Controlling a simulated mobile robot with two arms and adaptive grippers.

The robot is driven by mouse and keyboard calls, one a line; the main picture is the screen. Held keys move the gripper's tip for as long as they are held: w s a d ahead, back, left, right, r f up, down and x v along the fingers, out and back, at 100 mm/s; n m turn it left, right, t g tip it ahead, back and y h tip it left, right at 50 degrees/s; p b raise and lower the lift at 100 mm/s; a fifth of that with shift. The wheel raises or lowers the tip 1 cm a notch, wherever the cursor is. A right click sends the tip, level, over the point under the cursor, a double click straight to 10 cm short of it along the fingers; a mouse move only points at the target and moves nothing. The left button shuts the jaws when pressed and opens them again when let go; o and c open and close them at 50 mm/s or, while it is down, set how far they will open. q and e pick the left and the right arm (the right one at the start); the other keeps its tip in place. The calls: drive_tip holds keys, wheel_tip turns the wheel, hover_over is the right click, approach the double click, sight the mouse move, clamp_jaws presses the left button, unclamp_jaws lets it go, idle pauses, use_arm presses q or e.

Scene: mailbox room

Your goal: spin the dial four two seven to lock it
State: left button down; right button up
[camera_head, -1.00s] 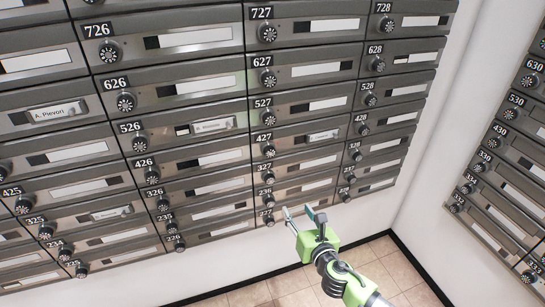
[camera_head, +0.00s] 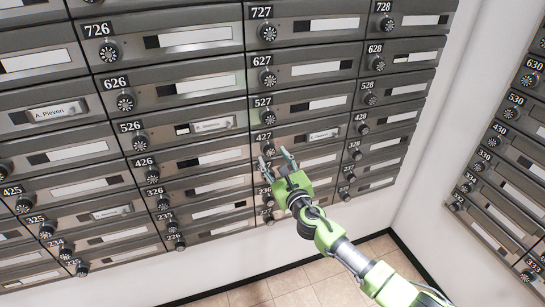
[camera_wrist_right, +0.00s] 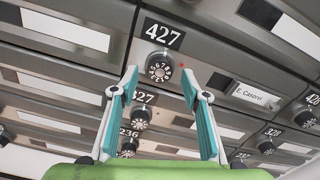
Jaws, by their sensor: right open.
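The dial of mailbox 427 (camera_wrist_right: 159,67) is a round black knob with white numbers, below the white-on-black 427 plate (camera_wrist_right: 163,34) in the right wrist view. In the head view the 427 dial (camera_head: 269,150) sits just above my fingertips. My right gripper (camera_head: 274,161) is open and empty, pointing up at the mailbox wall. In the right wrist view its two teal-padded fingers (camera_wrist_right: 162,82) stand apart, with the 427 dial beyond and between their tips. I see no contact with the dial. My left gripper is out of view.
Mailbox 427 has a name label (camera_wrist_right: 255,96) right of its dial. The 327 dial (camera_wrist_right: 141,117) is below, between the fingers in the picture. More mailboxes surround it, and another bank (camera_head: 505,150) stands on the right wall. Tiled floor (camera_head: 330,285) is clear.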

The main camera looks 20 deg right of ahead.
drive_tip(key=shift+w, duration=0.95)
drive_tip(key=c, duration=1.1)
drive_tip(key=shift+m, duration=0.3)
